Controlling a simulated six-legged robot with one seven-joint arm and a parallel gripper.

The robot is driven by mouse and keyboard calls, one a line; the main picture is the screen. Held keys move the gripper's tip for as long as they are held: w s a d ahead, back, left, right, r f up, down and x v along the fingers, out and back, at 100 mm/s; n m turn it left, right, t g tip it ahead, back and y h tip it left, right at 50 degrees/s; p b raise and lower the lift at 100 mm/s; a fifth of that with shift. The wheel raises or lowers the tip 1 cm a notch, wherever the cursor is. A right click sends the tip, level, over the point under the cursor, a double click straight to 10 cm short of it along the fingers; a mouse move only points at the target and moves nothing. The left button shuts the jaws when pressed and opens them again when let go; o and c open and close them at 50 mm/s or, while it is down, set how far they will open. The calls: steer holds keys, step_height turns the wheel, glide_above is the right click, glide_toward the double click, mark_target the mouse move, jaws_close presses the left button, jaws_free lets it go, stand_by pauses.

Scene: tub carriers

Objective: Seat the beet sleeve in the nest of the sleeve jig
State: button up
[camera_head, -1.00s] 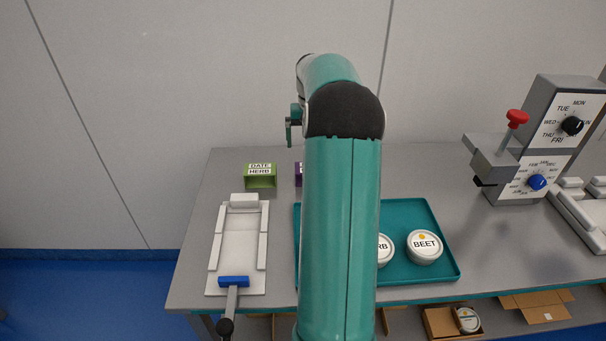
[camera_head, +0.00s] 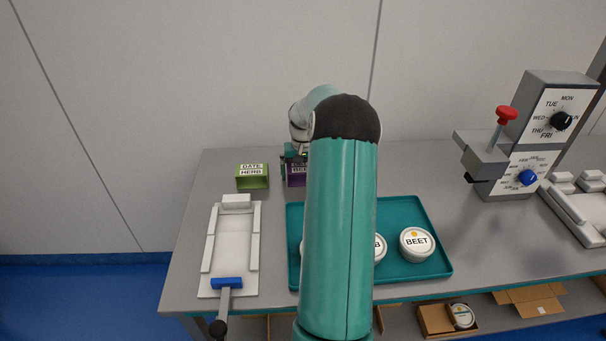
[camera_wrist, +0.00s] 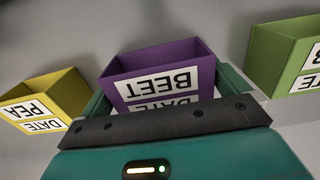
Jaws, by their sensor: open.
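The beet sleeve (camera_head: 297,180) is a purple open box with a white BEET label, standing at the back of the table, partly hidden by my arm. In the wrist view the sleeve (camera_wrist: 150,65) lies between my two teal fingers, its lower part hidden by the gripper body. My gripper (camera_wrist: 165,92) is open, one finger on each side of the sleeve; I cannot tell whether either finger touches it. The sleeve jig (camera_head: 207,270) is a white plate at the left of the table, with side rails, a back block and a blue pusher with a lever at the front. Its nest (camera_head: 232,245) is empty.
A green sleeve (camera_head: 252,180) stands left of the beet sleeve, and a yellow sleeve (camera_wrist: 50,95) shows on its other side. A grey dial stamping machine (camera_head: 535,130) stands at the right.

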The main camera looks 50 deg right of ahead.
steer(key=shift+c, duration=0.2)
steer(key=c, duration=0.6)
steer(key=shift+c, duration=0.2)
steer(key=shift+r, duration=0.15)
steer(key=shift+r, duration=0.7)
steer(key=s+a+r, duration=0.2)
steer(key=s+r, duration=0.3)
steer(key=s, duration=0.1)
steer(key=s+a+r, duration=0.2)
steer(key=s+r, duration=0.4)
steer(key=s, duration=0.1)
steer(key=shift+a+r, duration=0.15)
steer(key=shift+a, duration=0.15)
steer(key=shift+s, duration=0.15)
